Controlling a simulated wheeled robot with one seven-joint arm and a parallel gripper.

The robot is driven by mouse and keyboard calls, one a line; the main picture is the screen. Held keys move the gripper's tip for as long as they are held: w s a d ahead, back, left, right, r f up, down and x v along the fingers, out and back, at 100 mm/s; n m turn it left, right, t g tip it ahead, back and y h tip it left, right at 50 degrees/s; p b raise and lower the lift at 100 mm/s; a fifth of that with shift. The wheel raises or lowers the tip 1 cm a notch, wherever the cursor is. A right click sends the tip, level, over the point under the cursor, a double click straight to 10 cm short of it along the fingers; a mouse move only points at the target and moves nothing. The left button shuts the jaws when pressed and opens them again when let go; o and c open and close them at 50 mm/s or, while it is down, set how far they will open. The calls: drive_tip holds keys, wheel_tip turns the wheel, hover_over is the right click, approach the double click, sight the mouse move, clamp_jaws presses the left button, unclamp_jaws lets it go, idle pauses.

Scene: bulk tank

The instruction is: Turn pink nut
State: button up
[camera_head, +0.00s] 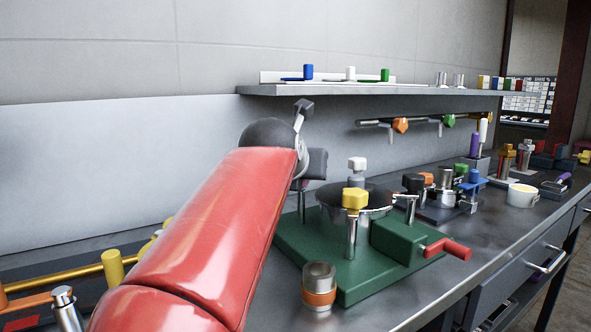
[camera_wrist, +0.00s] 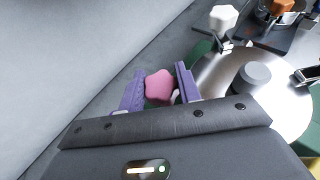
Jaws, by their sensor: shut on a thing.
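The pink nut (camera_wrist: 159,86) shows in the wrist view as a rounded, lobed knob between the two purple fingers of my gripper (camera_wrist: 161,72). The fingers are closed on it from left and right. It sits beside the round metal tank lid (camera_wrist: 215,82). In the head view my red arm reaches toward the far side of the tank on its green base (camera_head: 290,250). The pink nut is hidden there, and my fingers cannot be made out. What lies under the nut is also hidden.
On the tank, a white knob (camera_head: 357,163), a yellow knob (camera_head: 355,198) and a black knob (camera_head: 413,183) stand around the lid. A red handle (camera_head: 448,248) sticks out at the right. A cup with an orange band (camera_head: 319,287) stands in front. A shelf (camera_head: 420,91) runs above.

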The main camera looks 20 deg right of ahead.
drive_tip(key=o, duration=1)
drive_tip(key=shift+c, duration=0.2)
drive_tip(key=v, duration=0.8)
drive_tip(key=shift+w, duration=0.1)
